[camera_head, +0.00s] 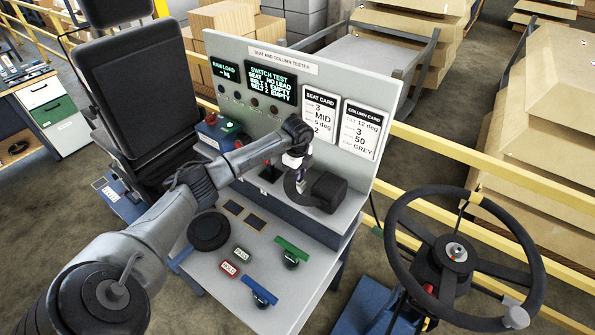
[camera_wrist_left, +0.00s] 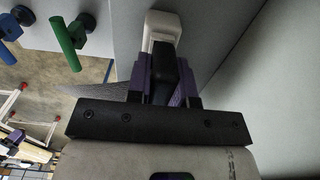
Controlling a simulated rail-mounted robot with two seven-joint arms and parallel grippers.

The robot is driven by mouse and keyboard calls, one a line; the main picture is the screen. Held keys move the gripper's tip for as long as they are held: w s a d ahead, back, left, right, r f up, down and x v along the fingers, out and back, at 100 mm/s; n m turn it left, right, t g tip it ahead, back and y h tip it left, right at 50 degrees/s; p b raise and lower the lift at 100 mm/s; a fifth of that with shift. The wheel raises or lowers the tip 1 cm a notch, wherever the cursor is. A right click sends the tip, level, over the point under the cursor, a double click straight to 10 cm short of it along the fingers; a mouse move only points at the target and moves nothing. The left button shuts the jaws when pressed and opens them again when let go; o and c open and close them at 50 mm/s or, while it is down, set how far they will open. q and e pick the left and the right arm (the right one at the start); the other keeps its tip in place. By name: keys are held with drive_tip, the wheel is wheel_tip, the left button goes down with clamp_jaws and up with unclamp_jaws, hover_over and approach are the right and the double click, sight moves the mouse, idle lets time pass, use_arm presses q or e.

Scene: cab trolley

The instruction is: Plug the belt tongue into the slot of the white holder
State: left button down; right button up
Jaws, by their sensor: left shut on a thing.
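My left gripper (camera_head: 300,186) is at the front of the tester panel, over the back of the bench. In the left wrist view its purple fingers (camera_wrist_left: 164,80) are shut on a dark piece, the belt tongue (camera_wrist_left: 168,72). Grey webbing (camera_wrist_left: 105,93) runs out to the left from between the fingers. The white holder (camera_wrist_left: 162,26) is straight beyond the tongue, against a grey surface. The tongue's tip is close to the holder, but I cannot tell whether it touches or enters the slot. The slot is hidden. My right gripper is not in view.
The tester panel (camera_head: 256,52) rises behind the bench (camera_head: 205,275). A black block (camera_head: 328,191) is just right of the gripper. Green (camera_head: 291,250) and blue (camera_head: 260,291) handles stand at the bench's front. A seat (camera_head: 135,85) is left, a steering wheel (camera_head: 397,218) right.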

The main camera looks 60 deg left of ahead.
use_arm(q)
drive_tip(key=shift+p, duration=0.5)
idle(1.2)
drive_tip(key=shift+f, duration=0.5)
idle(0.5)
drive_tip(key=c, duration=0.9)
unclamp_jaws()
drive_tip(key=shift+r, duration=0.1)
drive_tip(key=shift+r+b, duration=0.3)
wheel_tip(320, 180, up, 13)
